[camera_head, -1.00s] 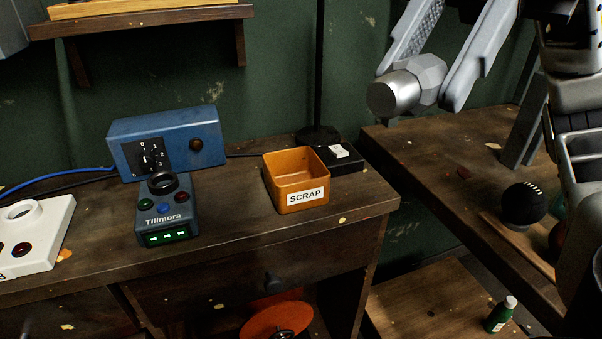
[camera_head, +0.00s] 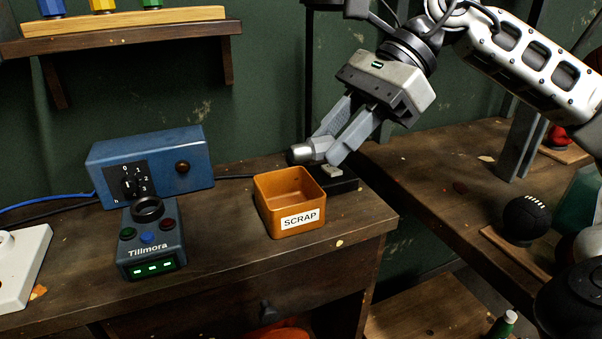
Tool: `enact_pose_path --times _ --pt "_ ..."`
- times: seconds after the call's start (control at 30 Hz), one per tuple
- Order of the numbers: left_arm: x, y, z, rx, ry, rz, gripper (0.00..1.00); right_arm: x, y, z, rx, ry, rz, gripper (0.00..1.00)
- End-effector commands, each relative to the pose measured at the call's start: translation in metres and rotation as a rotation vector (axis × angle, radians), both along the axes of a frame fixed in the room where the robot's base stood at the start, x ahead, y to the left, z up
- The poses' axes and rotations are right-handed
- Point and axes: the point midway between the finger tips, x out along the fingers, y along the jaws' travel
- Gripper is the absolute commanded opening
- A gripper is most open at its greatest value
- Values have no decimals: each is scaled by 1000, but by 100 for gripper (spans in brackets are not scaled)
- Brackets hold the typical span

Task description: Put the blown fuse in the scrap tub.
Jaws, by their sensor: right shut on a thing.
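The scrap tub (camera_head: 290,218) is an orange-brown open box labelled SCRAP near the right end of the workbench. Its visible inside looks empty. From this view I cannot tell the exact height above the rim. My left gripper is not in view.
A blue box with a dial (camera_head: 160,165) and a Tillmora device (camera_head: 152,240) stand left of the tub. A black lamp base with a switch (camera_head: 345,182) is behind it. A black ball (camera_head: 525,218) sits on the right-hand bench.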

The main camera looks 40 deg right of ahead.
Motion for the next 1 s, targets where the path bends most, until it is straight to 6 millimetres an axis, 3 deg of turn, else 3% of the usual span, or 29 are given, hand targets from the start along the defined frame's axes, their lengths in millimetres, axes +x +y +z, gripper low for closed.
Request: enact_pose_path --times 0.1,0.33,0.63,0.83,1.0 --pt "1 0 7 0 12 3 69 31 -3 -9 7 1 3 4" --pt "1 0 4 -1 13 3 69 62 -9 -53 2 3 0 4" --pt "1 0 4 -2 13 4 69 78 -11 -72 0 2 1 4" --pt "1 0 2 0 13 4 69 79 -13 -101 -3 2 0 4" --pt "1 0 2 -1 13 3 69 79 -12 -104 -1 -1 0 4"
